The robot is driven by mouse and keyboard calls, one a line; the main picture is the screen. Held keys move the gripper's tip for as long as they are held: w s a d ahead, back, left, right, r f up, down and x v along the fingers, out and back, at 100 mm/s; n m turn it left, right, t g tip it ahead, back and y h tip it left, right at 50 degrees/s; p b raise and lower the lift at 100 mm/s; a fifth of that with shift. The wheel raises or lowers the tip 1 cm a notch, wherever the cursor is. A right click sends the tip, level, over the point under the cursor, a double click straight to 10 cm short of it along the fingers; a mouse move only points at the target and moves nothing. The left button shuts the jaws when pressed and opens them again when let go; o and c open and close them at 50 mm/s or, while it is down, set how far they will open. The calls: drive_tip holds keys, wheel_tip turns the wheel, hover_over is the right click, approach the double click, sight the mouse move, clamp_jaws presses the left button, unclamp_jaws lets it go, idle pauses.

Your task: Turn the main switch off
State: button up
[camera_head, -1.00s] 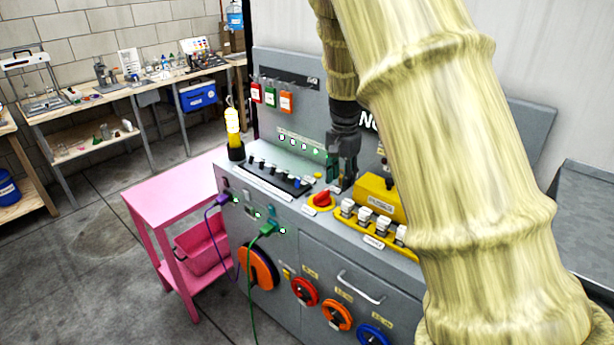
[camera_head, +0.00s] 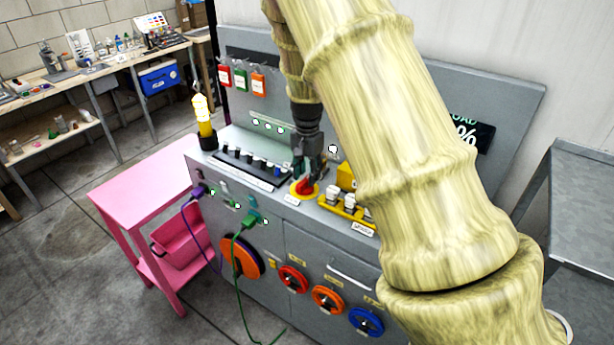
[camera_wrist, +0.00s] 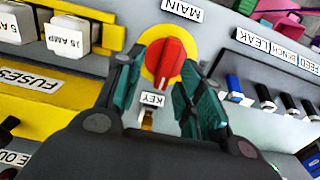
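The main switch is a red rotary knob (camera_wrist: 165,62) on a round yellow plate (camera_wrist: 150,36), with a label reading MAIN beside it in the wrist view. In the head view the red knob (camera_head: 305,189) sits on the grey console's top, partly hidden by my gripper. My gripper (camera_wrist: 164,80) has its two green-padded fingers apart, one on each side of the knob's near end. I cannot tell whether the fingers touch the knob. In the head view my gripper (camera_head: 308,172) points down at the switch.
Yellow fuse block (camera_wrist: 45,75) with white fuses lies left of the switch in the wrist view; a row of black and blue toggles (camera_wrist: 265,95) lies right. A KEY label (camera_wrist: 153,99) is close by. A yellow lamp (camera_head: 203,115) stands on the console's left corner.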

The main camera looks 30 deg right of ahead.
sight(305, 179)
drive_tip(key=w+f, duration=0.2)
drive_tip(key=f, duration=0.1)
drive_tip(key=shift+f, duration=0.2)
drive_tip(key=shift+s, duration=0.3)
drive_tip(key=shift+s+d+r, duration=0.1)
drive_tip(key=shift+s+r, duration=0.35)
drive_tip(key=shift+s, duration=0.25)
drive_tip(key=shift+w+f, duration=0.35)
drive_tip(key=shift+w, duration=0.1)
drive_tip(key=shift+c, duration=1.3)
drive_tip(key=shift+w+f, duration=0.15)
drive_tip(key=shift+w, duration=0.1)
drive_tip(key=c, duration=0.4)
drive_tip(key=shift+s, duration=0.2)
clamp_jaws()
